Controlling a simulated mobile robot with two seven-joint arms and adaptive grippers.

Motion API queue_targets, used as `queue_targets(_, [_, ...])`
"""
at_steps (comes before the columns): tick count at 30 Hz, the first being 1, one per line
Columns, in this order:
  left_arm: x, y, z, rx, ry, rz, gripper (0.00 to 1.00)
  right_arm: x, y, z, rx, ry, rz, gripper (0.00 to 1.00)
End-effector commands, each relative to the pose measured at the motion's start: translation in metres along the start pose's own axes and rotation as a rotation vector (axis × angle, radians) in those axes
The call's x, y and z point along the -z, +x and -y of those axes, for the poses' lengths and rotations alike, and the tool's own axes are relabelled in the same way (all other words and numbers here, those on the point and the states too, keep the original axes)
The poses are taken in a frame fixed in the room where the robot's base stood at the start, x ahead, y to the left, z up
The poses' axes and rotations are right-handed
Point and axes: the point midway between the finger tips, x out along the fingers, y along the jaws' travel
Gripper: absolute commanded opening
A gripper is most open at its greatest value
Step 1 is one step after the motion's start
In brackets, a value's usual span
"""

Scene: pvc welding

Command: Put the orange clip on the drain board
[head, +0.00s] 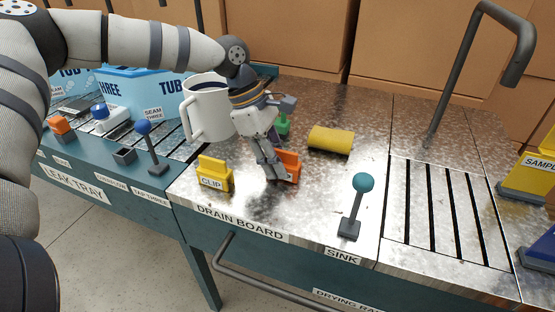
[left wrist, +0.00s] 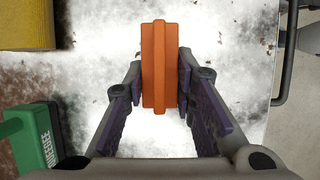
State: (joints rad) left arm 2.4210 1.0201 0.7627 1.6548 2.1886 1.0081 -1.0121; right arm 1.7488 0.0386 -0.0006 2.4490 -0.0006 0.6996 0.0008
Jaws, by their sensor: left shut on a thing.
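An orange clip (head: 289,166) is between the fingers of my left gripper (head: 274,172), low over the metal drain board (head: 240,194). In the left wrist view the clip (left wrist: 160,68) stands lengthwise between the two dark finger pads of the gripper (left wrist: 159,85), and the gripper is shut on it. Whether the clip's underside touches the board I cannot tell. The fingers partly cover the clip in the head view. My right gripper does not show.
A yellow holder (head: 214,174) with a label stands left of the clip. A yellow roll (head: 331,140), a green squeegee (left wrist: 28,138) and a white mug (head: 207,110) are close by. A teal-knobbed lever (head: 355,205) stands right, before the slatted rack (head: 450,220). Bare metal lies between clip and lever.

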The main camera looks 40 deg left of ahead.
Motion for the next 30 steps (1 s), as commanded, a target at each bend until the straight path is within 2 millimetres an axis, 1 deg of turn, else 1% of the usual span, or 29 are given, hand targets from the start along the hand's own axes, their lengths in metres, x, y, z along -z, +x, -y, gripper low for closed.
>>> queue_targets(1, [0.001,0.003,0.0,0.003,-0.001,0.0,0.0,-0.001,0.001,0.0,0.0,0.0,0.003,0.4])
queue_targets(2, [0.002,0.003,0.0,0.002,-0.001,-0.001,0.27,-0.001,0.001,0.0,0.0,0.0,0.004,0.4])
queue_targets(3, [0.001,0.003,0.0,0.002,-0.001,-0.001,0.36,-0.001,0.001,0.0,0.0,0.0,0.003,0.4])
queue_targets(4, [0.001,0.003,0.0,0.002,-0.001,-0.001,0.42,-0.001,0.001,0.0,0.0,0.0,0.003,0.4])
queue_targets(5, [0.001,0.003,0.0,0.002,-0.001,-0.001,0.44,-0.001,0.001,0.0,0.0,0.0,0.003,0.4])
queue_targets(12, [0.001,0.002,0.0,0.002,-0.001,-0.001,0.44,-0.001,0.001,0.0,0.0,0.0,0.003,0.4])
queue_targets(14, [0.0,-0.001,0.0,0.0,0.0,0.0,0.44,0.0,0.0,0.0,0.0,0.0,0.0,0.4])
queue_targets(17, [-0.001,-0.017,-0.001,-0.005,-0.001,0.001,0.44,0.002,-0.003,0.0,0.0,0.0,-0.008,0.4])
queue_targets(21, [-0.002,-0.058,-0.001,-0.009,0.0,0.002,0.44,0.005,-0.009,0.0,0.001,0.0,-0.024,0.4])
queue_targets(24, [-0.002,-0.084,-0.001,-0.008,0.0,0.003,0.44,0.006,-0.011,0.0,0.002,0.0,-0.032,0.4])
queue_targets(27, [-0.001,-0.104,-0.001,-0.005,0.0,0.001,0.44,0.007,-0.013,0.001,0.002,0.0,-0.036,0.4])
queue_targets(30, [-0.001,-0.117,0.0,-0.001,-0.001,-0.001,0.44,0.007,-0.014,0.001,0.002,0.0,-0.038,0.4])
